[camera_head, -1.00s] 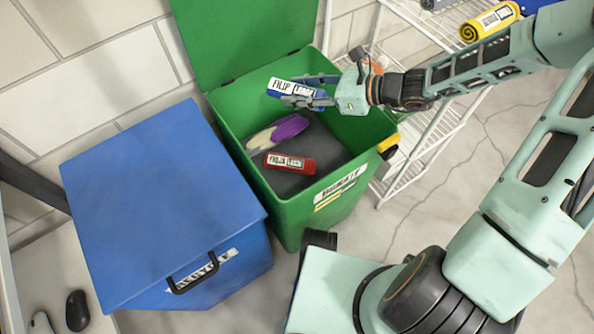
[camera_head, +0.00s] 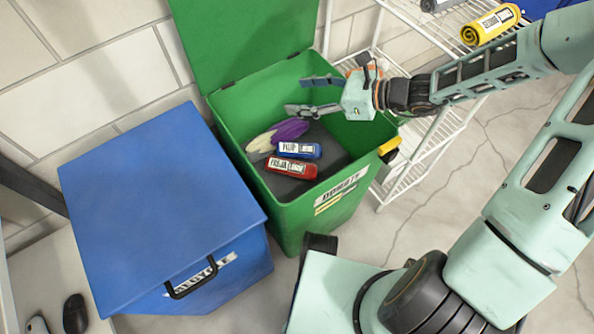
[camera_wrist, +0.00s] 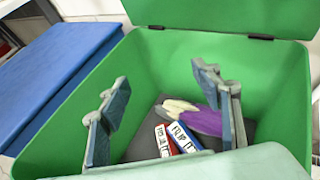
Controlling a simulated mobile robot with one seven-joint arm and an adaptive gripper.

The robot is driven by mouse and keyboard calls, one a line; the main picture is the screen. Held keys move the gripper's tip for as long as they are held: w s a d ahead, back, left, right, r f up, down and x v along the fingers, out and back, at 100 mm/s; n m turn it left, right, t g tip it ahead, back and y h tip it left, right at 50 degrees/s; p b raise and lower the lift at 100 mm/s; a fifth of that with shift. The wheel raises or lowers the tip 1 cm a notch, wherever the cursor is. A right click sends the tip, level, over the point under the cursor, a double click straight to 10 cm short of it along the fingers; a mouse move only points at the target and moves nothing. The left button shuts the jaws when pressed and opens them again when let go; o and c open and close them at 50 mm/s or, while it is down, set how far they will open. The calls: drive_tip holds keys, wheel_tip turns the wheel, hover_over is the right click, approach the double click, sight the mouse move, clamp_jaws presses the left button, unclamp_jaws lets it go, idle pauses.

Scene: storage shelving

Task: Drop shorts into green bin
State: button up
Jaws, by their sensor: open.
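The green bin (camera_head: 352,197) stands with its lid raised at the back; its walls also surround the wrist view (camera_wrist: 60,143). Inside on the dark floor lie a blue rolled item with a white label (camera_head: 299,150), a red labelled roll (camera_head: 291,168) and a purple and cream item (camera_head: 279,134). I cannot tell by shape which is shorts. The blue roll (camera_wrist: 184,138) lies beside the red one (camera_wrist: 164,141) in the wrist view. My gripper (camera_head: 303,95) is open and empty above the bin's opening, its fingers apart.
A closed blue bin (camera_head: 150,200) stands left of the green one. A white wire shelf (camera_head: 405,165) stands at the right, with a yellow labelled roll (camera_head: 491,24) on top. My arm reaches in from the right, over cracked floor.

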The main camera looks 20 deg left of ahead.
drive_tip(key=v, duration=1)
drive_tip(key=shift+d+r, duration=0.2)
drive_tip(key=shift+d, duration=0.1)
